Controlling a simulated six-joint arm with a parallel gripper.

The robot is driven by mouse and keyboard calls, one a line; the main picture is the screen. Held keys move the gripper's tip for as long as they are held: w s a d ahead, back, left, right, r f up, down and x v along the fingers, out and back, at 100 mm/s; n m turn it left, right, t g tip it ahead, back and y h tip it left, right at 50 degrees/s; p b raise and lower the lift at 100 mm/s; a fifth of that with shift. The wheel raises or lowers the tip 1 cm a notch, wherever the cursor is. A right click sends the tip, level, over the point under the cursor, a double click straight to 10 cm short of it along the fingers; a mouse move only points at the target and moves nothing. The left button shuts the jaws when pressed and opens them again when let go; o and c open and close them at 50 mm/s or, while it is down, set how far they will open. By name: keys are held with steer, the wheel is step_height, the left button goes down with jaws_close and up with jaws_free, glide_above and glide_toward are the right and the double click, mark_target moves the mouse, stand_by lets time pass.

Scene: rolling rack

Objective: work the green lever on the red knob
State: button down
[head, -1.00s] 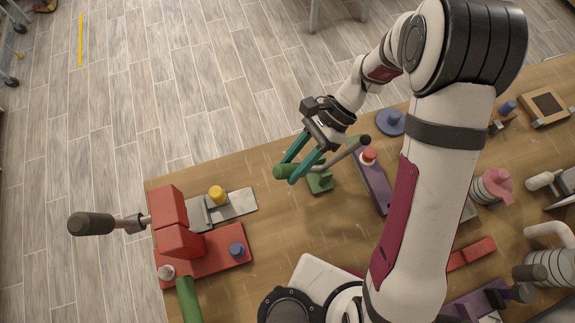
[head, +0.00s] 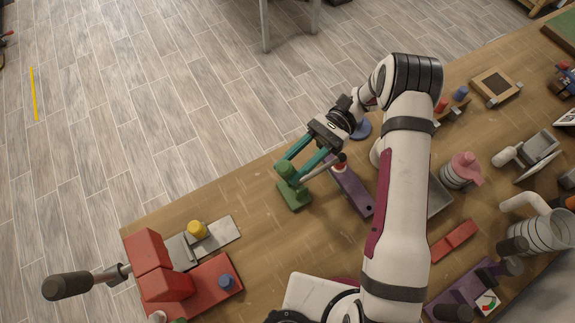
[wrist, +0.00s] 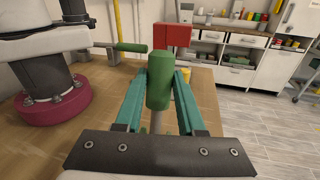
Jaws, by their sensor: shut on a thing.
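A small green stand (head: 294,196) sits on the table and carries a pale rod with a green handle (head: 287,170) at one end and a dark ball (head: 342,157) at the other. My gripper (head: 291,168) has teal fingers shut around the green handle. In the wrist view the handle (wrist: 158,82) stands between the fingers with the rod below it. The red knob (head: 338,168) is on a purple plate (head: 354,193); the dark ball is close over it and partly hides it. I cannot tell whether they touch.
A red clamp-like block (head: 150,252) with a dark-gripped handle stands at the left, with a yellow knob (head: 197,230) beside it. A blue disc (head: 361,129) lies behind the purple plate. Bare table lies between the green stand and the red block.

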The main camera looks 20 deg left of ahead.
steer(key=shift+w+d+y, duration=0.2)
steer(key=shift+y, duration=0.1)
steer(key=c, duration=0.5)
jaws_free()
steer(key=shift+g, duration=0.3)
